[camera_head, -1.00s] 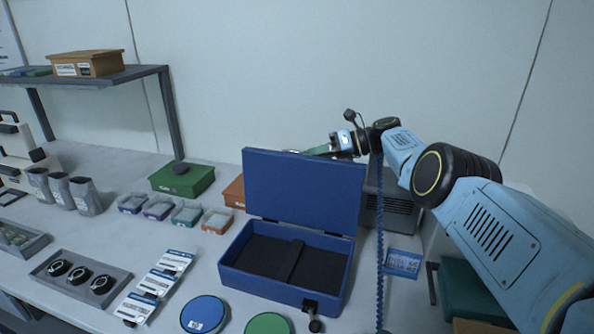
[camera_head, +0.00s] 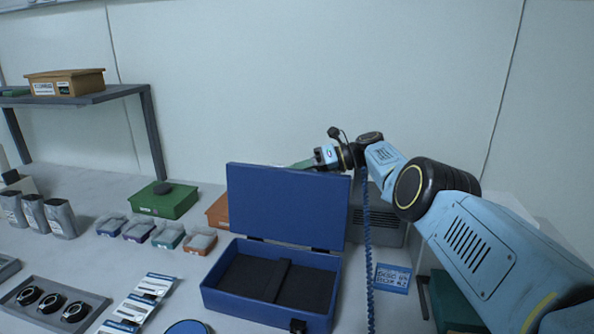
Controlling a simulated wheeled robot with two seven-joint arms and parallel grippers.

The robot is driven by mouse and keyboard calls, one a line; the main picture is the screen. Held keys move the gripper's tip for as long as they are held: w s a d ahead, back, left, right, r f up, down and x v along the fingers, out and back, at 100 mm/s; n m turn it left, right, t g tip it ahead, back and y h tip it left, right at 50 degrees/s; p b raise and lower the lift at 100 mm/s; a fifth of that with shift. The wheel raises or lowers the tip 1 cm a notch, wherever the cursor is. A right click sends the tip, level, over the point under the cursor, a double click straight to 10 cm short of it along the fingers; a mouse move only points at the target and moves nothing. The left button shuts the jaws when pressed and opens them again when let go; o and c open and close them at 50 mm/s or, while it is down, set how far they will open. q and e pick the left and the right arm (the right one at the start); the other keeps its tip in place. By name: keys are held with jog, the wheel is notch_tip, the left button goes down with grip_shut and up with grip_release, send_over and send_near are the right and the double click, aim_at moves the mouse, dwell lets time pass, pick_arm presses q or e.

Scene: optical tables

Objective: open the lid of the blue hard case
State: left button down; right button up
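The blue hard case (camera_head: 262,306) stands on the table in the middle of the head view. Its lid (camera_head: 287,206) is up, roughly upright at the back edge, and the dark lined inside shows with a divider strip across it. My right gripper (camera_head: 300,165) is behind the top edge of the lid, and its fingertips are partly hidden by the lid. I cannot tell whether its fingers are open or touch the lid. My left gripper is not in view.
A green box (camera_head: 165,203) and several small bins (camera_head: 200,241) stand left of the case. A tray with round black parts (camera_head: 50,306) is at front left. A grey shelf (camera_head: 110,93) stands at the back left. A grey device (camera_head: 374,226) is behind the case at right.

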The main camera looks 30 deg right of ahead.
jog(key=shift+r, duration=0.2)
notch_tip(320, 180, up, 8)
jog(key=p, duration=0.7)
jog(key=shift+r, duration=0.15)
jog(key=shift+r+p, duration=0.8)
jog(key=shift+p, duration=0.1)
